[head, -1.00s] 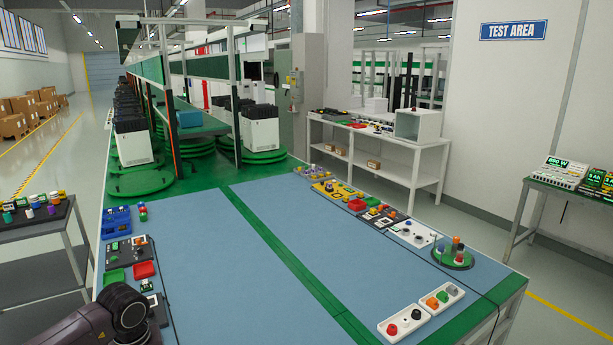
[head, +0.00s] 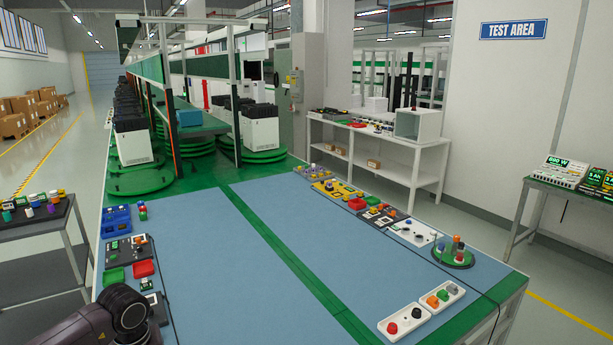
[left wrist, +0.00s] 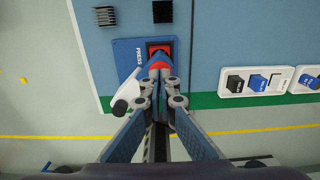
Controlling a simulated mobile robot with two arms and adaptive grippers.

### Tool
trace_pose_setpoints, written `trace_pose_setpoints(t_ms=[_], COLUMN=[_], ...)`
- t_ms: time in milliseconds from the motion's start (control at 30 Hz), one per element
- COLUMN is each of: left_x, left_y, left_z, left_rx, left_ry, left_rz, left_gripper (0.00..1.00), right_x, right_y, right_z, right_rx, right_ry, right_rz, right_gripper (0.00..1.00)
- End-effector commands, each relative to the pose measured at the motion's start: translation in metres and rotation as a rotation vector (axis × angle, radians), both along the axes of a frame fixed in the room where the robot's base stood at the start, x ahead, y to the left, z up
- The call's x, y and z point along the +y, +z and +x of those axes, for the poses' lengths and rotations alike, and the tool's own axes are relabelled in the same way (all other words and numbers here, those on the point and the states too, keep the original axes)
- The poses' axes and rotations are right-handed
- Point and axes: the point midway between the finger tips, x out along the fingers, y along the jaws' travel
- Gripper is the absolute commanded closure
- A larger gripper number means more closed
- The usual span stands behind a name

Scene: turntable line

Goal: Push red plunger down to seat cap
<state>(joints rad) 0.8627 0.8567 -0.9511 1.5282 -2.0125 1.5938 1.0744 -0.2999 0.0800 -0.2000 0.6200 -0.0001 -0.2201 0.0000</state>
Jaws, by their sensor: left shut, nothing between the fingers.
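In the left wrist view a blue press block (left wrist: 125,60) lettered PRESS lies on the blue mat. A red square part (left wrist: 159,45), which looks like the red plunger, shows on its right side. My left gripper (left wrist: 158,66) is shut and empty, its fingertips at the near edge of this red part. Whether they touch it I cannot tell. A white lever-like piece (left wrist: 126,94) sticks out at the block's lower left. The cap is not distinguishable. The head view shows my left arm at the lower left, but not the press or fingertips. My right gripper is in neither view.
In the left wrist view white trays (left wrist: 231,90) with black and blue parts stand to the right. Two black ribbed parts (left wrist: 105,16) lie beyond the press. A green strip (left wrist: 210,104) marks the table's near edge. In the head view the bench mat's middle (head: 215,270) is clear.

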Motion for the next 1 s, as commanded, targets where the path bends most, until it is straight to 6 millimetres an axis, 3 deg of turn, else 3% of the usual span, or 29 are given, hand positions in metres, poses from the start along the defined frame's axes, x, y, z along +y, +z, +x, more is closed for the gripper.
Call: trace_pose_setpoints(t_ms=[600, 1000], left_x=[0.0, 0.0], left_y=[-0.02, -0.02], left_z=[0.0, 0.0], left_rx=[0.001, 0.001], left_ry=[0.0, 0.0], left_rz=[0.0, 0.0], left_gripper=[1.0, 1.0], right_x=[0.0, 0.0], right_y=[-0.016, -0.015], right_z=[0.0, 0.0], right_rx=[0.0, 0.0], right_ry=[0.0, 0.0], right_rz=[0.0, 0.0], right_gripper=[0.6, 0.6])
